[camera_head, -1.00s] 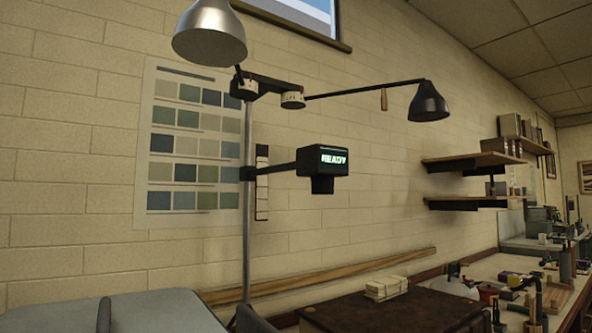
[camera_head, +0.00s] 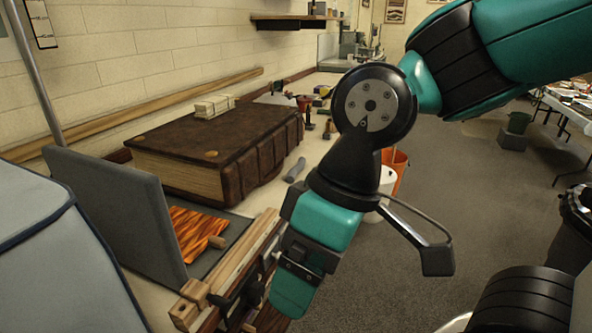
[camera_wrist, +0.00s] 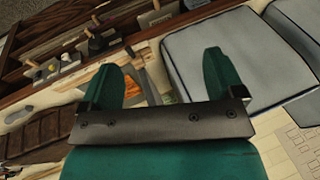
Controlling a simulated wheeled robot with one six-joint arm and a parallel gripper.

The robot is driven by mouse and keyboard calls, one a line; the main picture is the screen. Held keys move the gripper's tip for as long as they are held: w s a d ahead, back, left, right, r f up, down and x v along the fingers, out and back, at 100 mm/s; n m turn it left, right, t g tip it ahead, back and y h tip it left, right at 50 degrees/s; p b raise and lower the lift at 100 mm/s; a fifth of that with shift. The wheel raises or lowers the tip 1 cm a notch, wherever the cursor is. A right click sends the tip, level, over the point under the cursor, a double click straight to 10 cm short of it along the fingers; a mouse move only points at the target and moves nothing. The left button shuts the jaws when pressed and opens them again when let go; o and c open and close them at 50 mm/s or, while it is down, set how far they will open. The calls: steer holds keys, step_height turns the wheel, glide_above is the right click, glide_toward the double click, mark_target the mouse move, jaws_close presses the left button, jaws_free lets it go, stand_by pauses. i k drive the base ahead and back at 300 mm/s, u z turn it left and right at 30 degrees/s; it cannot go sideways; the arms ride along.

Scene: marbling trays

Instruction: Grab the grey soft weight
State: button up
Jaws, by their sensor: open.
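A small grey elongated piece (camera_head: 294,169), which looks like the grey soft weight, lies on the bench beside the right side of the thick brown book (camera_head: 225,140). My gripper (camera_head: 288,285) is nearer the camera, over the bench's front edge, apart from and in front of the grey piece. In the wrist view my gripper (camera_wrist: 163,72) has its two teal fingers spread wide, with nothing held between them.
A grey upright board (camera_head: 115,215) and an orange marbled sheet (camera_head: 195,232) are left of my gripper. A grey padded block (camera_head: 50,250) fills the near left. Wooden rails (camera_head: 235,262) run along the bench front. An orange bucket (camera_head: 396,170) stands beyond my arm.

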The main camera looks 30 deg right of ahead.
mark_target(292, 173)
steer(key=u, duration=0.05)
steer(key=k, duration=0.6)
steer(key=z, duration=0.65)
steer(key=i, duration=0.55)
steer(key=z, duration=0.8)
steer(key=i, duration=1.4)
steer(key=u, duration=1.25)
steer(key=i, duration=0.65)
steer(key=u, duration=0.7)
